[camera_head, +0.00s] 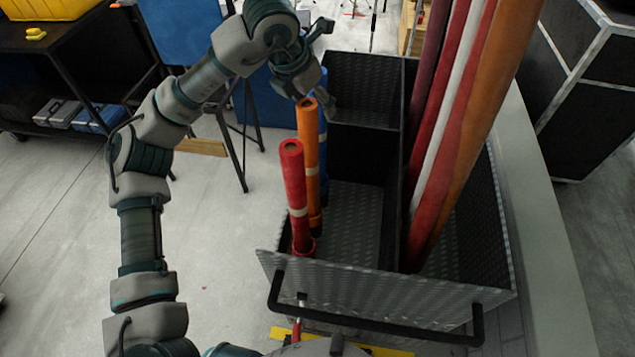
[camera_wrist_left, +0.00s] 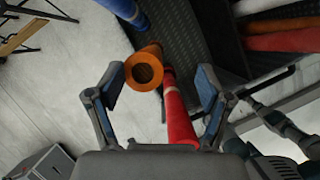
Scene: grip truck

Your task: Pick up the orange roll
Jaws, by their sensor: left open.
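The orange roll (camera_head: 309,150) stands upright with a pale band around it, at the left side of a dark metal cart (camera_head: 345,195). It is between a shorter-looking red roll (camera_head: 294,180) in front and a blue roll (camera_head: 323,135) behind. My left gripper (camera_head: 318,82) is open just above the orange roll's top. In the left wrist view, the orange roll's hollow end (camera_wrist_left: 145,70) lies between the spread fingers of the left gripper (camera_wrist_left: 155,92), nearer the left finger. The red roll (camera_wrist_left: 178,118) also lies between them. My right gripper is not in view.
Long red, white and orange-brown rolls (camera_head: 465,120) lean in the cart's right compartment. A black handle (camera_head: 380,325) crosses the cart's front. A dark shelf (camera_head: 50,45) with a yellow case stands at the left. Open floor (camera_head: 55,215) lies left of the cart.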

